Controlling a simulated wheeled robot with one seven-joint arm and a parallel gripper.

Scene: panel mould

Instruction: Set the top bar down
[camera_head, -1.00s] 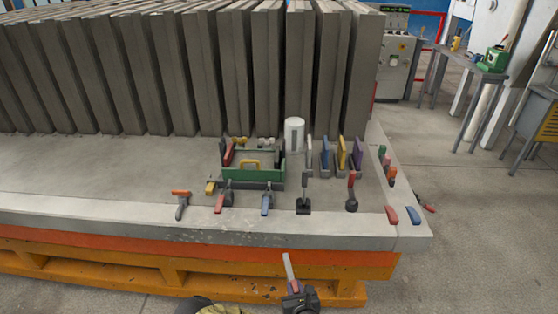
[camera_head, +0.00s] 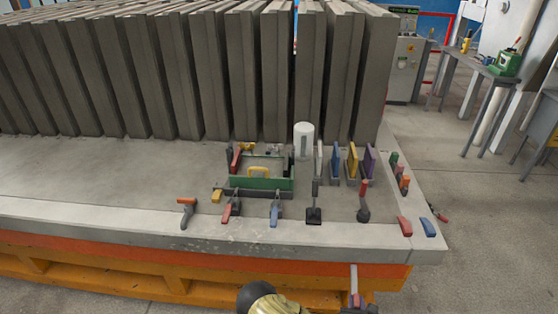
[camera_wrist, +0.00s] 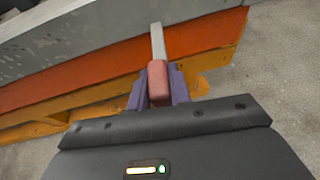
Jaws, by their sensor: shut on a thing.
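My gripper (camera_head: 355,301) is low in front of the slab's front edge, near the right end. In the wrist view my gripper (camera_wrist: 158,88) has its purple fingers shut on the red grip of a narrow grey bar (camera_wrist: 158,42). The bar points away from the fingers, toward the orange beam and the slab edge. In the head view the bar (camera_head: 354,276) stands up from the gripper, apart from the tabletop. The green-walled mould (camera_head: 262,184) sits on the slab, left of and beyond my gripper, with a yellow handle (camera_head: 258,171) inside.
Red and blue blocks (camera_head: 428,227) lie at the right corner. The slab's left front (camera_head: 80,180) is clear.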

